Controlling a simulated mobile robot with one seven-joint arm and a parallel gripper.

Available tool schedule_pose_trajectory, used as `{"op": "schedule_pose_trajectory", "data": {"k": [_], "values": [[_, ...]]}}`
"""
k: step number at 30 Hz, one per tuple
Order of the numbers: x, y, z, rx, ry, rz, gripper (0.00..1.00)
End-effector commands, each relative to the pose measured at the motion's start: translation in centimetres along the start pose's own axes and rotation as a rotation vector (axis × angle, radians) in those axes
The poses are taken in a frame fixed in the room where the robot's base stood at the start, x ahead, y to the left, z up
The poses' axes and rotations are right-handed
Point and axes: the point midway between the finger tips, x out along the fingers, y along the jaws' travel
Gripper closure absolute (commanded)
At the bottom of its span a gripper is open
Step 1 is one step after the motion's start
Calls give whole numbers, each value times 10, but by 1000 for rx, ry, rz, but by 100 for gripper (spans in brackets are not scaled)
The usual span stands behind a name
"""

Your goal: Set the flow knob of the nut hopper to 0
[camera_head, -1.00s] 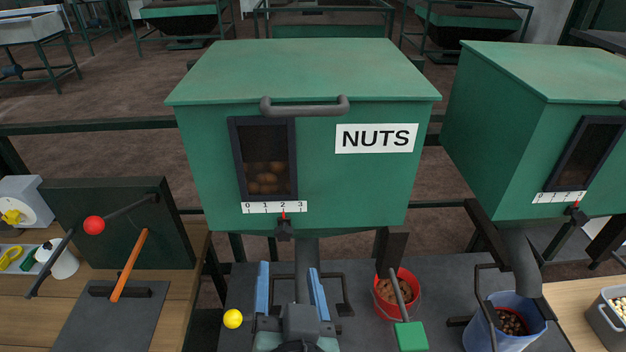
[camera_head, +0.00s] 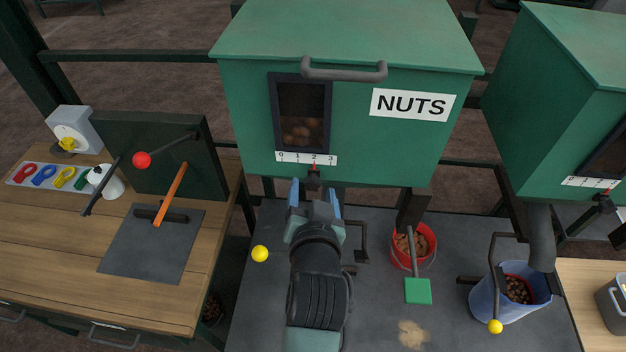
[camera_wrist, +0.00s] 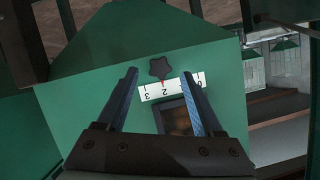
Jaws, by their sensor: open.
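The nut hopper (camera_head: 345,130) is a green box with a NUTS label, a dark window and a handle. Its flow knob (camera_head: 314,180) is dark and sits below a white 0-to-3 scale (camera_head: 290,157), with the red pointer at about 2. In the wrist view the star-shaped knob (camera_wrist: 160,68) and the scale (camera_wrist: 150,93) appear upside down, the pointer again by the 2. My gripper (camera_head: 314,198) is open just below the knob in the head view. In the wrist view my gripper (camera_wrist: 161,76) has its blue fingers on either side of the knob, apart from it.
A second green hopper (camera_head: 555,100) stands at right. Below are a red bucket (camera_head: 428,240), a blue bucket (camera_head: 485,303) and a lever with a green paddle (camera_head: 418,291). A wooden bench (camera_head: 50,240) with a lever panel is at left.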

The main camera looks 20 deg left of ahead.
Motion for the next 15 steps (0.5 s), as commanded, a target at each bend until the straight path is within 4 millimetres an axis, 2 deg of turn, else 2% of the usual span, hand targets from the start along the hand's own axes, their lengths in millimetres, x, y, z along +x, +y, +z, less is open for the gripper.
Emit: {"op": "schedule_pose_trajectory", "data": {"k": [6, 15], "values": [[20, 0, -1, 0, 1, 0, 31], [25, 0, 0, 0, 1, 0, 31]]}}
